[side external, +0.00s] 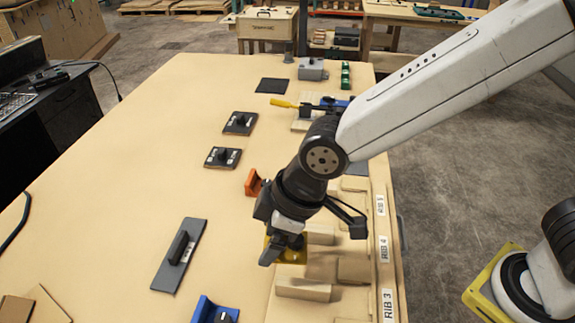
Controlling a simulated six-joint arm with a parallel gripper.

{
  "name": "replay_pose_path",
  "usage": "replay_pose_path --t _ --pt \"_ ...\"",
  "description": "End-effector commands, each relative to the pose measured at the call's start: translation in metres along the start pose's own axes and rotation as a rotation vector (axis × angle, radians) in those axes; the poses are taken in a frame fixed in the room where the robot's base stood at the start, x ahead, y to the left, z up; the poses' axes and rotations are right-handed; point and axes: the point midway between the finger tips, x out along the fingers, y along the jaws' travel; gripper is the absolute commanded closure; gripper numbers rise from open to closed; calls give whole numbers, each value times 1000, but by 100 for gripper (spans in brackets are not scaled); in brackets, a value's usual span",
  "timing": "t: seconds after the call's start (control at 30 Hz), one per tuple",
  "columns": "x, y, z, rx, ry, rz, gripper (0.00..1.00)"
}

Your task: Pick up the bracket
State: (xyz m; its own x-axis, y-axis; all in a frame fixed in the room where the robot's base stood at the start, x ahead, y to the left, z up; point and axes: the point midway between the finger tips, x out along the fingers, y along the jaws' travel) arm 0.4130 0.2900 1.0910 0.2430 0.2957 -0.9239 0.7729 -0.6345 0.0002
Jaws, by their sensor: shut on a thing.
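My gripper (283,246) points down over the right part of the table, at the edge of the wooden ribs. It is shut on a yellow piece (297,257), which looks like a bracket. The fingers hide much of this piece, and I cannot tell whether it is lifted or still touches the surface below. An orange bracket-like piece (253,183) stands on the table behind and left of my gripper. A blue bracket-like piece (208,311) sits at the front edge of the picture.
Wooden ribs (303,290) line the table's right side, beside labels such as RIB 3 and RIB 4. A dark plate with a handle (179,255) lies to the left. Two small dark switch plates (222,157) (240,122) lie farther back. The table's left middle is clear.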

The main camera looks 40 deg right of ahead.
Motion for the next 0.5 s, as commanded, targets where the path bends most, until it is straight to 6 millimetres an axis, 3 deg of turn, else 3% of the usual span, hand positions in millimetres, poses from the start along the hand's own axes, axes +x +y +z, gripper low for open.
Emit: replay_pose_path --t 0.2,0.5 --pt "-19 -6 16 -1 2 0 78" --pt "-30 -10 27 1 1 0 78"
